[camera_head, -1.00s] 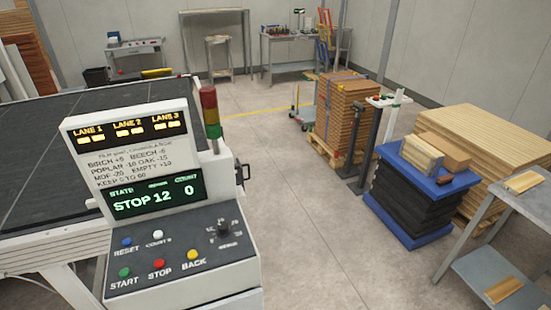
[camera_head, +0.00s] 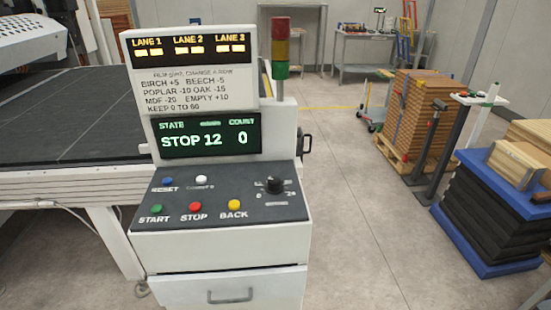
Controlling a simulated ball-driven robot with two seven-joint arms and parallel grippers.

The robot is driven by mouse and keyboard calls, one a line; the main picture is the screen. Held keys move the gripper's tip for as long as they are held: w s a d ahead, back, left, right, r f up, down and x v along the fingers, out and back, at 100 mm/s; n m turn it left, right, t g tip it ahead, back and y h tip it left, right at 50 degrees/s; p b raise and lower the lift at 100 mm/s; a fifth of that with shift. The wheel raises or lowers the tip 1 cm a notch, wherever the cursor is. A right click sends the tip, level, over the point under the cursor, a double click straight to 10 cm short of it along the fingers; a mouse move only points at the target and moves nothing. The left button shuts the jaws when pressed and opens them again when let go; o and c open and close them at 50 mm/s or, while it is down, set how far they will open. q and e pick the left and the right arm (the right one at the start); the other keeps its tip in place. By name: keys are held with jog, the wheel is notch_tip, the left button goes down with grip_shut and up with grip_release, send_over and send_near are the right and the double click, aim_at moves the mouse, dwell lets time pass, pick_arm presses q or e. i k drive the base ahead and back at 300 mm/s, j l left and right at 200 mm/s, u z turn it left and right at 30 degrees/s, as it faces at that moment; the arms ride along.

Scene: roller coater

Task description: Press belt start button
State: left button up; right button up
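The green start button (camera_head: 156,209) sits at the front left of the dark sloped panel (camera_head: 228,222) on the white control console (camera_head: 220,250). The label START is below it. The red stop button (camera_head: 195,207) and yellow back button (camera_head: 234,205) are to its right. The blue reset button (camera_head: 168,182), a white button (camera_head: 201,180) and a black knob (camera_head: 274,185) form the row behind. The screen (camera_head: 207,136) reads STOP 12 and count 0. Neither of my grippers is in view.
A black belt table (camera_head: 70,115) stands left of and behind the console. A red, yellow and green signal tower (camera_head: 281,48) rises at the console's back right. Blue-topped dark stack (camera_head: 490,220) and a board stack (camera_head: 425,112) stand to the right. Grey floor between is clear.

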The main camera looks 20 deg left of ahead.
aim_at(157, 209)
jog(key=u, duration=1.15)
